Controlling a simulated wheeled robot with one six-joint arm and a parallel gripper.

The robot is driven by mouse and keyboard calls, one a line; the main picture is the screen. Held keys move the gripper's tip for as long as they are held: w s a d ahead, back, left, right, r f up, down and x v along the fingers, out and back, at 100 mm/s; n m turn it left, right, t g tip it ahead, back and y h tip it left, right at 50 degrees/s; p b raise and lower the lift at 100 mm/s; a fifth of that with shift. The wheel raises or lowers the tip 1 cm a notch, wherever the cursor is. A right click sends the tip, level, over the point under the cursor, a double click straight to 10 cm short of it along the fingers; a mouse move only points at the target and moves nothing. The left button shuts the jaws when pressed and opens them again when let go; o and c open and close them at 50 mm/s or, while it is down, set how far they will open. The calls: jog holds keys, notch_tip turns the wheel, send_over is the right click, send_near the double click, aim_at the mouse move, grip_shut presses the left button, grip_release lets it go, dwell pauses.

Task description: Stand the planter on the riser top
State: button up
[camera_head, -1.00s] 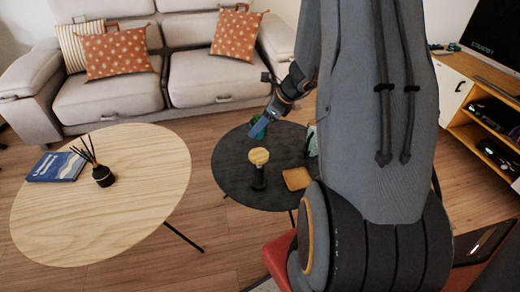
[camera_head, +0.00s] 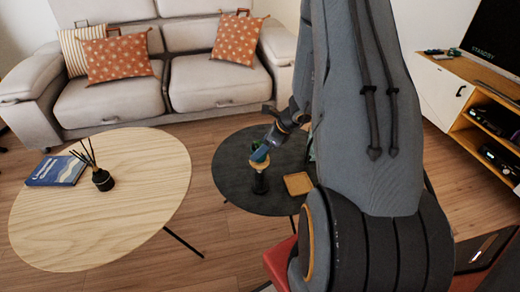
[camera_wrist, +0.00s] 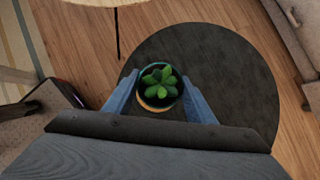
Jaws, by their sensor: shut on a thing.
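The planter (camera_wrist: 158,88) is a small round pot with a green succulent and a teal rim. In the wrist view it sits between the two blue fingers of my gripper (camera_wrist: 158,90), which is shut on it. The riser (camera_head: 259,167) has a round pale wooden top on a dark stem and stands on the dark round table. In the head view my gripper (camera_head: 261,152) is right at the riser top, and its fingers mostly hide the planter. The planter looks upright over the riser top. I cannot tell whether they touch.
The dark round table (camera_head: 232,178) also holds a square tan tray (camera_head: 298,183) right of the riser. A pale wooden table (camera_head: 120,220) with a reed diffuser (camera_head: 102,179) and a blue book (camera_head: 56,170) stands left. A sofa (camera_head: 110,100) is behind.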

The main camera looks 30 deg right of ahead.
jog(key=shift+f, duration=0.1)
jog(key=o, duration=1.2)
